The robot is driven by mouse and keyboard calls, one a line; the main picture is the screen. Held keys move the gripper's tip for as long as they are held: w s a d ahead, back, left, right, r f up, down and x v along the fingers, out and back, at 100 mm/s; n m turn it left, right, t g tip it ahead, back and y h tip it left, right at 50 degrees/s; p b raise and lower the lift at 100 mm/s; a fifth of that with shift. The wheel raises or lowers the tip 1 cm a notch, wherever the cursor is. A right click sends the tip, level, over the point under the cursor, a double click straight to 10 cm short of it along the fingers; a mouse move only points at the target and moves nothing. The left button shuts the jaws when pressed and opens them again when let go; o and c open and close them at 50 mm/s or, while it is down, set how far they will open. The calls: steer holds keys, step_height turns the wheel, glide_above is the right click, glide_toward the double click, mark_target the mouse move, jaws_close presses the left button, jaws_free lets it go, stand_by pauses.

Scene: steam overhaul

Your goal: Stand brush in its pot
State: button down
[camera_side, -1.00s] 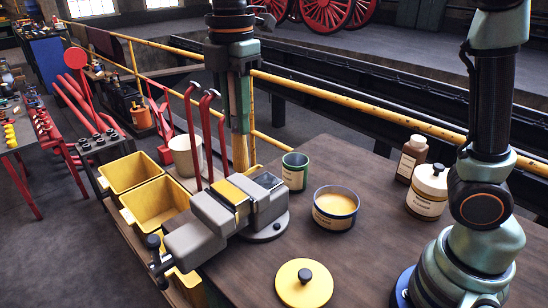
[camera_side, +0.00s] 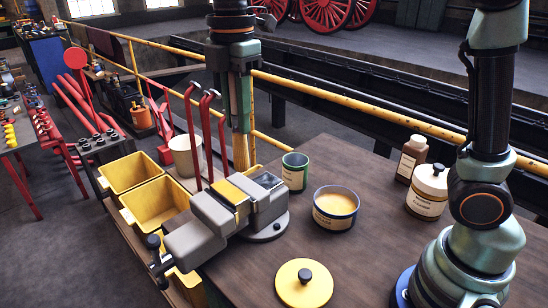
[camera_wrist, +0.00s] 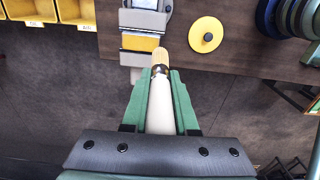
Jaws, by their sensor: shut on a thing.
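My gripper (camera_side: 239,130) is shut on the brush (camera_side: 241,151), which hangs roughly upright below the green fingers, behind the vise. In the wrist view the brush (camera_wrist: 161,105) has a pale handle between the fingers (camera_wrist: 160,80), a dark ferrule and a tan tip pointing away from me. A green labelled pot (camera_side: 294,171) stands on the bench to the right of the brush. A cream pot (camera_side: 185,155) stands to its left, partly behind red rods. I cannot tell which is the brush's pot.
The grey vise (camera_side: 228,207) with yellow jaw strips stands in front of the brush. Red hooked rods (camera_side: 193,140) rise close to its left. A tin of yellow paste (camera_side: 336,207), a yellow lid (camera_side: 304,284) and bottles (camera_side: 411,158) stand on the bench. Yellow bins (camera_side: 160,207) are at left.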

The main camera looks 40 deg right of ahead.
steer(key=w+d+f+m, duration=0.3)
steer(key=w+d, duration=0.1)
steer(key=d, duration=0.8)
steer(key=w+d+f+m, duration=0.2)
steer(key=w+d+m, duration=0.1)
steer(key=d, duration=1)
step_height(320, 180, down, 13)
steer(key=shift+w+a, duration=0.2)
steer(key=shift+a, duration=0.05)
steer(key=shift+f, duration=0.15)
steer(key=c, duration=0.6)
jaws_free()
